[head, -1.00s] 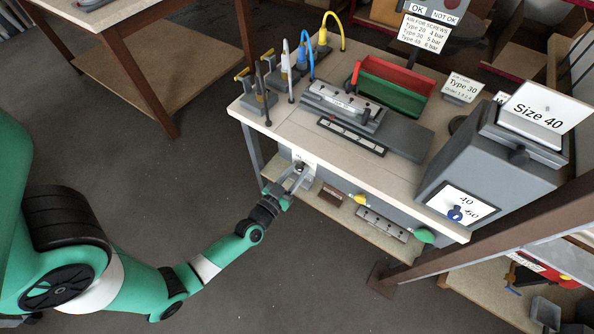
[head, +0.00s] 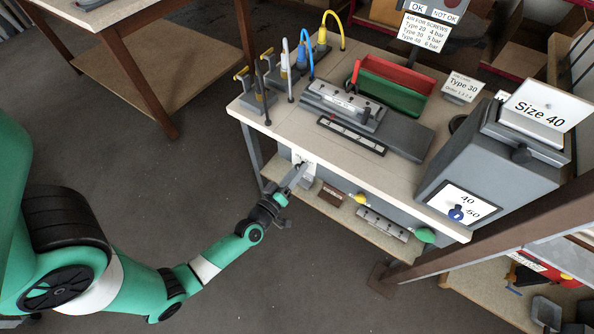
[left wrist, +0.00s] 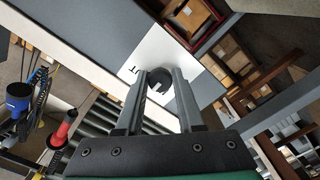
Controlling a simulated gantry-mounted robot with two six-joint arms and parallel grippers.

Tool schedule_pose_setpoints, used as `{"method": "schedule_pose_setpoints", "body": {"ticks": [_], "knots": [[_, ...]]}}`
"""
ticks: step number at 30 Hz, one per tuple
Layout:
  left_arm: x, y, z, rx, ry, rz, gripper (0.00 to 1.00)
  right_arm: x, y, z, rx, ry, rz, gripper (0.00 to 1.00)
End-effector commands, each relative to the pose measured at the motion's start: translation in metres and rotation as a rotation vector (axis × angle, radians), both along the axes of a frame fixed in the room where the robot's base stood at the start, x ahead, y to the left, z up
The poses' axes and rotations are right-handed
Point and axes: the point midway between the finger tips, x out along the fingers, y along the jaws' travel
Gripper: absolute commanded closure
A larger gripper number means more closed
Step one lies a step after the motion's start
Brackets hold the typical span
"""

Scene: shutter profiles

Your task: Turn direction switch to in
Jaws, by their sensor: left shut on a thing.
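The direction switch is a dark round knob (left wrist: 159,77) on a white plate (left wrist: 190,62), which also shows on the front of the workbench in the head view (head: 308,174). My left gripper (head: 299,168) reaches up to it from below left. In the left wrist view the two fingers of my left gripper (left wrist: 160,84) lie on either side of the knob and are shut on it. Part of the plate's lettering shows beside the fingers; the rest is hidden, so I cannot read the switch's setting. My right gripper is not in view.
The bench top (head: 275,120) overhangs close above my left gripper. A yellow button (head: 361,199) and a green button (head: 425,236) sit farther right on the bench front. A lower shelf (head: 340,215) lies beneath. The floor to the left is clear.

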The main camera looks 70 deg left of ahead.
Motion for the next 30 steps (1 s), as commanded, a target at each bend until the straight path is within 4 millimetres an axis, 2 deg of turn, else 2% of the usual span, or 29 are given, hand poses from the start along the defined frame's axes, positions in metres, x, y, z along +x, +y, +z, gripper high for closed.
{"method": "schedule_pose_setpoints", "body": {"ticks": [18, 30], "knots": [[0.000, -0.001, 0.000, -0.460, -0.318, -0.001, 1.00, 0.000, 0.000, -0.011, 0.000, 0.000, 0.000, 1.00], [0.000, -0.001, 0.001, -0.622, -0.432, 0.000, 1.00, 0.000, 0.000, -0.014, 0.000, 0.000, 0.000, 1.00]]}}
